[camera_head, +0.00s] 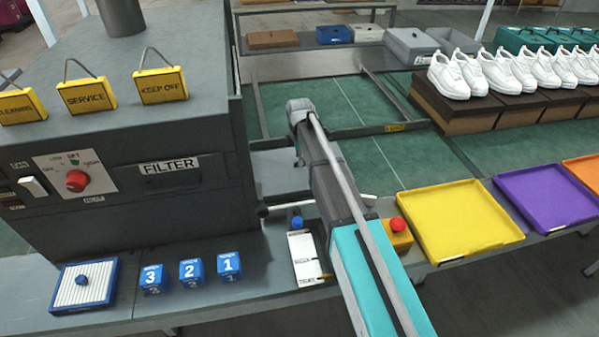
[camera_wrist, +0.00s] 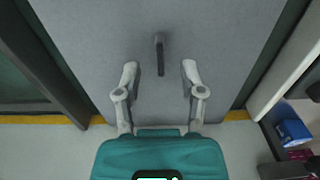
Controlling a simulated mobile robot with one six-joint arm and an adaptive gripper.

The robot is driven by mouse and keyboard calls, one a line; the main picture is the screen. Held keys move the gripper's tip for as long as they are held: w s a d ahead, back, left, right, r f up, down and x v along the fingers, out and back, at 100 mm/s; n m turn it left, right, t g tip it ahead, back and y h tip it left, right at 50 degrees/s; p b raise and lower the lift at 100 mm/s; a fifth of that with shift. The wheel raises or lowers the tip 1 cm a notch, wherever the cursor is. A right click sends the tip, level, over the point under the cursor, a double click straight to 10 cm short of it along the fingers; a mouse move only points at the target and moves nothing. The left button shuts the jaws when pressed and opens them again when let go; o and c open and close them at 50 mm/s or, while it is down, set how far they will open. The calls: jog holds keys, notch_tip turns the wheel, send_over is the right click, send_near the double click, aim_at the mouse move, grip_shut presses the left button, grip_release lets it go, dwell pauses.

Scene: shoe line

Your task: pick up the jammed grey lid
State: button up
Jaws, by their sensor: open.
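A broad flat grey panel (camera_wrist: 90,35) fills the middle of the wrist view and looks like the grey lid. A short dark upright handle (camera_wrist: 160,55) stands on it. My gripper (camera_wrist: 160,73) is open and empty, with one finger on each side of the handle's line and the handle just beyond the fingertips. No contact shows; the height gap cannot be told. In the head view a grey plate (camera_head: 274,170) shows beside the machine, partly behind my arm; it may be the same lid. My gripper's fingers are hidden there.
The grey machine (camera_head: 150,215) with hanging signs stands left of my arm. Blue numbered cubes (camera_head: 190,272) and a white box (camera_head: 304,258) are on the front ledge. A red button (camera_head: 397,224) and a yellow tray (camera_head: 455,218) lie right. White shoes (camera_head: 448,77) stand farther back.

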aim_at(299, 168)
jog(key=shift+f+b, duration=1)
jog(key=shift+f, duration=0.3)
grip_shut()
